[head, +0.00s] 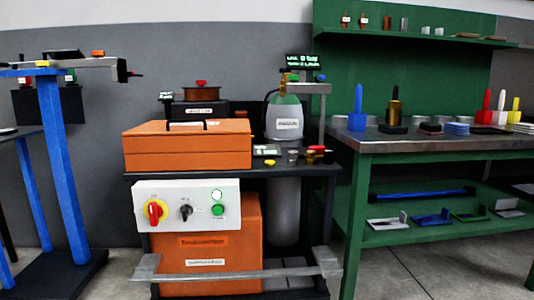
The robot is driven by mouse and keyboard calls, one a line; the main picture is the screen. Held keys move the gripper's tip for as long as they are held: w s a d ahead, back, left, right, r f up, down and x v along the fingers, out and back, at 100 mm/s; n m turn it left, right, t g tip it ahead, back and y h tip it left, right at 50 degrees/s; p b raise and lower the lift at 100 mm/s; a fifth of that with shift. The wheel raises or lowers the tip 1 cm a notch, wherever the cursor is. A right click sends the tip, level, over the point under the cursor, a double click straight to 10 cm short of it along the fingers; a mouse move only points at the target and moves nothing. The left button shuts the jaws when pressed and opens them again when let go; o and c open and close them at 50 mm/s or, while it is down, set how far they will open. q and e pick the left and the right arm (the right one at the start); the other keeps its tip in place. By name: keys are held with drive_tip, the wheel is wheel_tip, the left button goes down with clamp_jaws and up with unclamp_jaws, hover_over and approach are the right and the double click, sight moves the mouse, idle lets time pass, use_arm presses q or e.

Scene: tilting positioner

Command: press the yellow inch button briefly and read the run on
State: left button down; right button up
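Neither of my grippers is in view. I cannot tell for sure which yellow part is the inch button. A small yellow knob-like spot (270,162) sits on the dark cart top, in front of a small light panel (267,151). Another small yellow spot (42,63) shows on top of the blue stand (62,160) at the left. A white control panel (187,206) on the cart front has a red rotary switch on a yellow disc (155,212), a black selector (186,212) and green and pale round buttons (218,209). Nothing touches them.
An orange case (188,146) lies on the cart, with a gas cylinder (284,190) behind to its right. A small green-lettered display (303,61) stands above the cylinder. A grey bar (235,274) crosses the cart's low front. A green workbench (350,180) stands right.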

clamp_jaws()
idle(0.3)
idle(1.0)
